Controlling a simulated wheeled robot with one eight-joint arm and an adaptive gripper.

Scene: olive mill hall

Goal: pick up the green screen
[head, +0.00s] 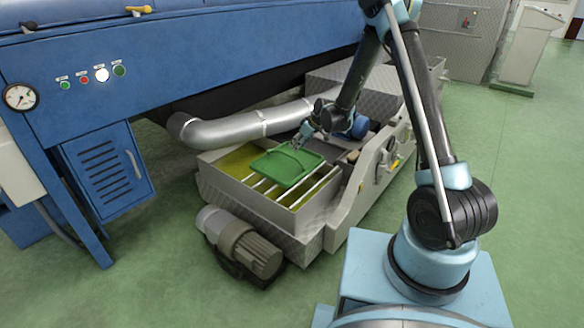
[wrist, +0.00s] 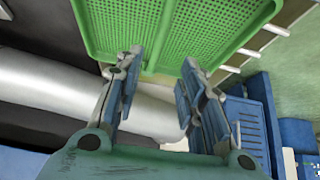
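The green screen (head: 287,168) is a flat perforated tray with a raised rim. In the head view it lies over pale bars across the open top of a grey metal trough (head: 240,196). My gripper (head: 303,136) is at the screen's far edge. In the wrist view the screen (wrist: 210,30) fills the top of the picture. My gripper (wrist: 160,62) is open there, its two fingers apart with their tips overlapping the screen's near edge. Nothing shows clamped between them. I cannot tell whether the fingertips touch the screen.
A silver pipe (head: 235,128) runs just behind the trough, close to my gripper. A blue machine (head: 180,50) with buttons and a gauge overhangs at the left and back. A motor (head: 240,243) sits at the trough's front. Green floor (head: 160,270) is clear at the front left.

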